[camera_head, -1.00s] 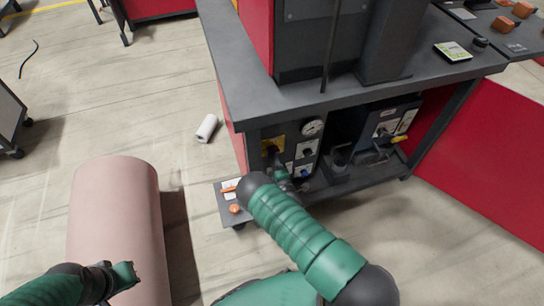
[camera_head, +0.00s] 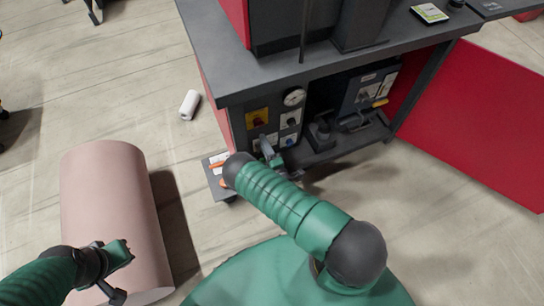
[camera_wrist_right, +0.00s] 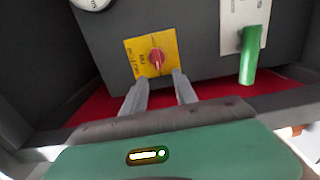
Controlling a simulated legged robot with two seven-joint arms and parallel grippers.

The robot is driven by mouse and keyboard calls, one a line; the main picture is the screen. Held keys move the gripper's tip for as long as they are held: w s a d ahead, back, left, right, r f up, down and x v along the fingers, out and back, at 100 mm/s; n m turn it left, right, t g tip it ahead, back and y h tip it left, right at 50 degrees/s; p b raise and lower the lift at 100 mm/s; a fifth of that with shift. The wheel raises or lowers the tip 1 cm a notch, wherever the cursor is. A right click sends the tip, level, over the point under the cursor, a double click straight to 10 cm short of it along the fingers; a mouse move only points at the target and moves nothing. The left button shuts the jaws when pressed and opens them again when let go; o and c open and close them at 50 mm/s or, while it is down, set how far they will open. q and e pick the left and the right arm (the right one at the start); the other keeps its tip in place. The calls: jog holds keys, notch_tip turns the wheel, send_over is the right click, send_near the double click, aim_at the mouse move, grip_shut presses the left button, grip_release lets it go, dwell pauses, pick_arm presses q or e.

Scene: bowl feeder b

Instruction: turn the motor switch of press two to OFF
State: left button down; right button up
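A red rotary switch (camera_wrist_right: 157,57) sits on a yellow plate (camera_wrist_right: 132,45) with dark lettering, too small to read surely. In the head view the yellow plate (camera_head: 257,117) is on the dark front panel under the bench top. My right gripper (camera_wrist_right: 158,77) is open and empty, its two grey fingers apart just below the switch in the wrist view. They do not visibly touch it. In the head view my right gripper (camera_head: 272,155) is partly hidden by its wrist, low in front of the panel. My left gripper (camera_head: 112,274) is at lower left, away from the panel; its opening is unclear.
A round gauge (camera_head: 294,97) is beside the yellow plate. A green handle (camera_wrist_right: 250,55) hangs right of the switch in the wrist view. A second control unit (camera_head: 372,88) stands to the right under the bench top (camera_head: 225,75).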

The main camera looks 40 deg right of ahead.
jog(key=p+v, duration=0.1)
jog(key=v, duration=0.8)
jog(key=shift+p, duration=0.4)
jog(key=shift+s, duration=0.15)
